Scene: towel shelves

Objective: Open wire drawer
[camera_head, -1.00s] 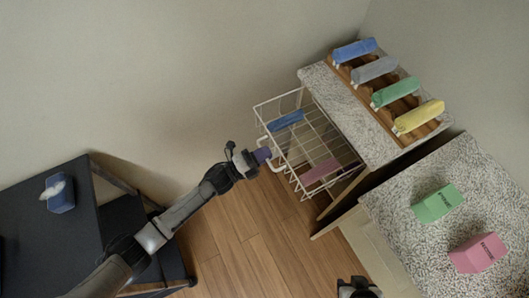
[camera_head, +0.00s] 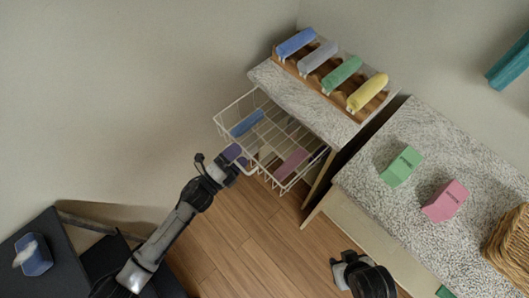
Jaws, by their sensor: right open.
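The white wire drawer (camera_head: 217,126) is pulled out from under the speckled-top cabinet. It holds a blue towel (camera_head: 246,123) and a pink towel (camera_head: 291,163). My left gripper (camera_head: 234,166) is at the drawer's front, by its white handle (camera_head: 248,172). A small purple thing (camera_head: 233,152) shows at its fingertips. Whether the fingers close on the handle or the purple thing is too small to tell. My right gripper (camera_head: 345,268) is open and empty, low in the picture, over the floor in front of the right counter.
Rolled blue, grey, green and yellow towels lie on a wooden rack (camera_head: 304,80) on the cabinet top (camera_head: 285,95). The right counter (camera_head: 400,215) carries a green box (camera_head: 402,166), a pink box (camera_head: 444,201) and a wicker basket (camera_head: 510,245). A dark table (camera_head: 40,270) stands lower left. Wooden floor between is clear.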

